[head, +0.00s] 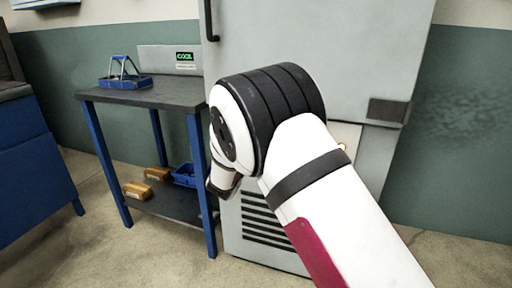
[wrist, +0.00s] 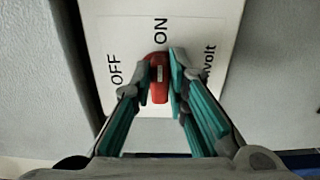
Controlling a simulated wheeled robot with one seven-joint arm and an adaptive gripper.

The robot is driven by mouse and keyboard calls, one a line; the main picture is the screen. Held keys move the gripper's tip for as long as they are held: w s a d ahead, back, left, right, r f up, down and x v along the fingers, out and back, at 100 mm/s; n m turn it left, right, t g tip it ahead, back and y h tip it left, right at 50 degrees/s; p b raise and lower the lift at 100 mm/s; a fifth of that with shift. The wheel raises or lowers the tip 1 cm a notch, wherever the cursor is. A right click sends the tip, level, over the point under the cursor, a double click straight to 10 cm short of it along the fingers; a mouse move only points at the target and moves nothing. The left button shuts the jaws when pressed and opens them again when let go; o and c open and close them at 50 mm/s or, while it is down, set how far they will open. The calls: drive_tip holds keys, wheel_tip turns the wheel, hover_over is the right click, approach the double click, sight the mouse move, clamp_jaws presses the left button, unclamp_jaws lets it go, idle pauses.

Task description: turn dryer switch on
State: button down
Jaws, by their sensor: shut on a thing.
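The red dryer switch (wrist: 159,78) shows in the wrist view on a white label plate (wrist: 205,30). The plate has "OFF" to the left of the switch, "ON" just above it and "volt" to the right. My gripper (wrist: 160,75) has its teal-sided fingers on both sides of the red switch, shut on it. The fingers cover parts of the switch's sides, so its exact angle is hard to tell. In the head view the plate (head: 345,133) shows only in part on the grey dryer cabinet (head: 372,60); my arm hides the switch and the gripper.
A dark-topped table (head: 150,94) with blue legs stands left of the cabinet. Floor at front left is clear.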

drive_tip(key=shift+f, duration=0.1)
idle(0.4)
drive_tip(key=c, duration=1.6)
unclamp_jaws()
drive_tip(key=shift+o, duration=0.2)
drive_tip(key=shift+s, duration=0.1)
drive_tip(key=v, duration=1.2)
